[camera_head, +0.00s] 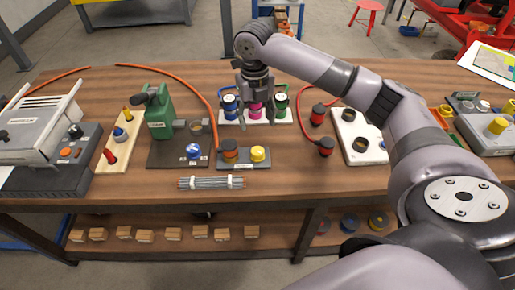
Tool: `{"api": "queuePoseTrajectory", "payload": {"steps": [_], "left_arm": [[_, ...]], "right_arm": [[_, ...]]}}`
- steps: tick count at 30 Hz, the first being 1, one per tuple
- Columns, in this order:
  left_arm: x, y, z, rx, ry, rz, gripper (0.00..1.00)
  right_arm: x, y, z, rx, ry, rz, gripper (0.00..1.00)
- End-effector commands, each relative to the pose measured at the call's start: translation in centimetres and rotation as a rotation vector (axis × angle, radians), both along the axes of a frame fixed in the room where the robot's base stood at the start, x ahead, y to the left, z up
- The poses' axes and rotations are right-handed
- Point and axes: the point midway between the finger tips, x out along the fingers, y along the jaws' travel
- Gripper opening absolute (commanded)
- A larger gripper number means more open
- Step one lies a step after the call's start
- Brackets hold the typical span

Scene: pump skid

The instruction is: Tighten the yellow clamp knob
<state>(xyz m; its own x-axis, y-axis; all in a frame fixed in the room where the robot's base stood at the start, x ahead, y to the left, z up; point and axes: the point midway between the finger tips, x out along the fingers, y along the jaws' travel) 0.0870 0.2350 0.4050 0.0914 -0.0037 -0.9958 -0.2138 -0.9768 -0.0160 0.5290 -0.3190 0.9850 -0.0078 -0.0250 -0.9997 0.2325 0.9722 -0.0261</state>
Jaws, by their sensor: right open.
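A yellow knob (258,153) sits on the right end of a small dark grey block (244,164) near the front of the bench, beside an orange-and-black knob (230,149). Another yellow knob (497,126) stands on a light unit at the far right; I cannot tell for certain which one is the clamp knob. My right gripper (256,117) points down, open and empty, behind the grey block. My left gripper is not in view.
A green machine (157,112) on a dark base with a blue knob (193,151) stands left of the grey block. A bundle of grey rods (211,183) lies in front. Red-and-black fittings (326,146) and a white plate (352,153) are to the right. Bare wood lies along the front edge.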

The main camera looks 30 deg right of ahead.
Motion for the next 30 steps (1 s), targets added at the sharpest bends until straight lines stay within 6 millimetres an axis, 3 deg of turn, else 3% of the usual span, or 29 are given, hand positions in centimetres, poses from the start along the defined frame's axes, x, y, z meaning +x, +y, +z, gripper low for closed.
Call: {"api": "queuePoseTrajectory", "payload": {"steps": [15, 21, 30], "left_arm": [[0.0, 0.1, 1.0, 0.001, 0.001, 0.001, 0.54], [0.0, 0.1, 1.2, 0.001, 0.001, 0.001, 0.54], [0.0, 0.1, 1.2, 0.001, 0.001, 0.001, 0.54]], "right_arm": [[-0.2, -0.3, -10.9, -0.001, 0.002, 0.000, 0.54], [-0.1, -0.3, -13.0, 0.000, 0.000, -0.001, 0.54], [-0.1, -0.3, -13.5, 0.000, -0.002, 0.000, 0.54]]}}
